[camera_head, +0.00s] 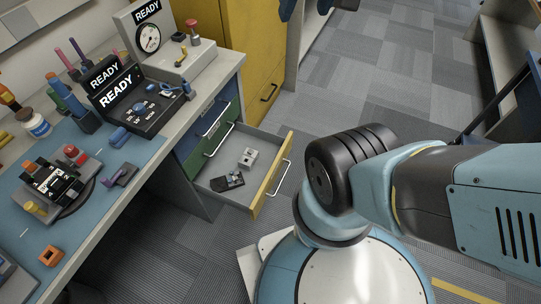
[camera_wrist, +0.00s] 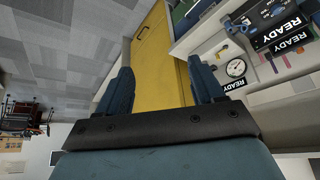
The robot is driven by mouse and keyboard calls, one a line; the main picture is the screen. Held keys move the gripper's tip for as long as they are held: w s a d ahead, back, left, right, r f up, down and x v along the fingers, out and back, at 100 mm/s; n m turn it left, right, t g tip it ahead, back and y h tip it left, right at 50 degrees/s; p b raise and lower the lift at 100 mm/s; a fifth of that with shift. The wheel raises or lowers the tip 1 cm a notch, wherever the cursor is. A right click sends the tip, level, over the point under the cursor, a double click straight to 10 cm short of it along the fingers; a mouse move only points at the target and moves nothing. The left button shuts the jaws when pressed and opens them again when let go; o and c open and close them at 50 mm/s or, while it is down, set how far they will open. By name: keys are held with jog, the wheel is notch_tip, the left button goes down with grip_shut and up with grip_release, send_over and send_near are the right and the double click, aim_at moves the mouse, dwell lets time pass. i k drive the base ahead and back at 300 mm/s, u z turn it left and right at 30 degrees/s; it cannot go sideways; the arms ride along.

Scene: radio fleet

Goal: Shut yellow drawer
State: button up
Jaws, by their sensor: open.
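The yellow drawer (camera_head: 268,186) is the lowest one in the desk's drawer stack and is pulled out in the head view. Its yellow front has a pale bar handle (camera_head: 281,178). Inside lie a small grey-white part (camera_head: 248,157) and a dark device (camera_head: 228,181). A green drawer (camera_head: 215,148) and a blue drawer (camera_head: 207,115) above it look shut. My gripper (camera_wrist: 161,88) shows in the wrist view with its two blue fingers wide apart and nothing between them. The yellow drawer cannot be made out in the wrist view.
A tall yellow cabinet (camera_head: 247,40) stands behind the desk; it also fills the middle of the wrist view (camera_wrist: 158,60). The desk top (camera_head: 130,195) holds READY panels, a gauge and tools. Grey carpet (camera_head: 350,75) is open behind my arm.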

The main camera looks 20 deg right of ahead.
aim_at(273, 150)
jog(key=z, duration=0.8)
jog(key=k, duration=0.75)
jog(key=u, duration=0.5)
